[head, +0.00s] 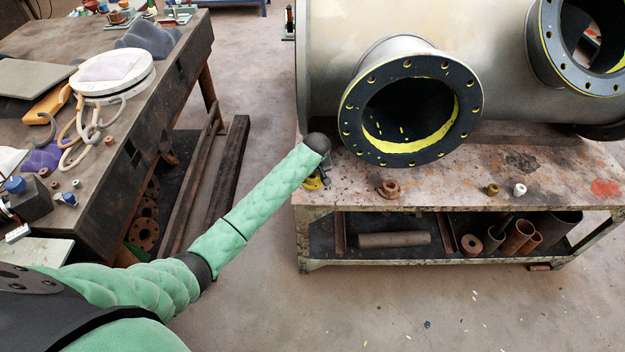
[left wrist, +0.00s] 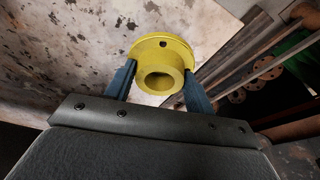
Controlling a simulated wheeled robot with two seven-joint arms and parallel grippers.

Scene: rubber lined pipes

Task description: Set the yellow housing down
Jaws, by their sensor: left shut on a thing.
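The yellow housing is a round flanged piece with a hollow hub and a small hole in its flange; it shows best in the left wrist view (left wrist: 160,60). My left gripper (left wrist: 160,82) is shut on its hub, one blue-grey finger on each side. In the head view, only a bit of the yellow housing (head: 313,184) shows below the end of my green arm, which hides most of the gripper. The housing is at the left front corner of the metal workbench (head: 450,190). I cannot tell whether it touches the top. My right gripper is out of view.
A large pipe with a black, yellow-lined flange (head: 352,112) stands on the bench close to the right of my arm. A rusty fitting (head: 388,189), a brass nut (head: 492,189) and a white piece (head: 519,189) stand along the front. Bare top lies between the fittings.

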